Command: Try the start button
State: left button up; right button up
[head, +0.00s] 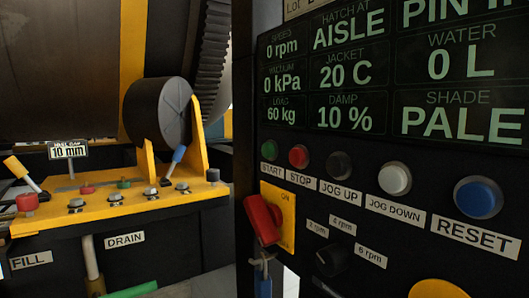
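The start button (270,150) is a small dark green button at the left end of a row on the black control panel (400,150). The START label (270,170) is below it. It looks unlit. The red stop button (298,156) is just to its right. The display (390,75) above reads 0 rpm, 0 kPa, 60 kg, hatch at aisle, jacket 20 C, damp 10 %, water 0 L and shade pale. Neither of my grippers is in view.
Farther right are the dark jog up (339,165), white jog down (395,178) and blue reset (478,197) buttons. A red switch handle (262,220) on a yellow plate juts out below start. A yellow bench (125,205) with levers and a roller (158,112) stands left.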

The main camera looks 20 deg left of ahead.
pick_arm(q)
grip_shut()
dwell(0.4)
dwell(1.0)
